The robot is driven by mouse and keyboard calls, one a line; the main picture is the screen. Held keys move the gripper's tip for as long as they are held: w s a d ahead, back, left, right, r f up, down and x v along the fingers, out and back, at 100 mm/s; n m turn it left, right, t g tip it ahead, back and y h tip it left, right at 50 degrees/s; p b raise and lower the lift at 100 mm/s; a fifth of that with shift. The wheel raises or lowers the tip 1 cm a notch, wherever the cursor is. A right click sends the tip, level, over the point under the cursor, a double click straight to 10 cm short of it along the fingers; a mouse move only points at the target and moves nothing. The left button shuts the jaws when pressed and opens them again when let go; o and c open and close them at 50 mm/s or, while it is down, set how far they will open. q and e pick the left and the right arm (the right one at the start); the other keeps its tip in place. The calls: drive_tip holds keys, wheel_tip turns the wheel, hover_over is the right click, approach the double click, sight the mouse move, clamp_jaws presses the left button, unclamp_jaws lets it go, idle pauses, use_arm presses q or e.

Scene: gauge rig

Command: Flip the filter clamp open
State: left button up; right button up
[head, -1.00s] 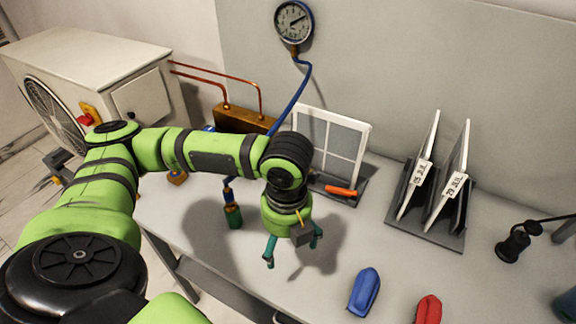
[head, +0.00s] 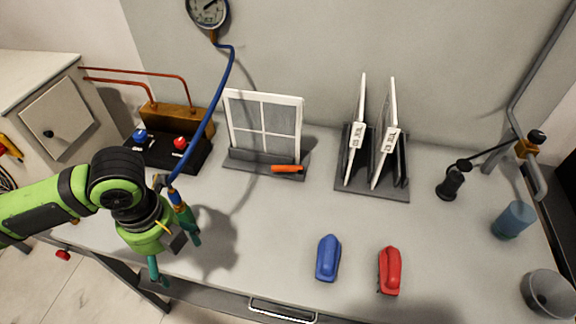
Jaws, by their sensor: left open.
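The filter clamp is a small orange lever (head: 287,168) lying across the dark base (head: 240,162) of an upright white-framed filter (head: 264,130). It lies flat along the right part of the base, and nothing touches it. My left gripper (head: 175,257) is open with teal fingers pointing down, to the left and in front of the filter. It is well apart from the clamp. The hose's end fitting (head: 176,198) shows right beside the gripper and partly overlaps it; I cannot tell whether they touch. My right gripper is out of view.
A pressure gauge (head: 207,10) hangs on the wall with a blue hose (head: 211,110). A black valve block (head: 160,152) has blue and red knobs. A rack (head: 372,192) holds two panels. Blue (head: 328,258) and red (head: 389,271) objects lie in front. The table between gripper and filter is clear.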

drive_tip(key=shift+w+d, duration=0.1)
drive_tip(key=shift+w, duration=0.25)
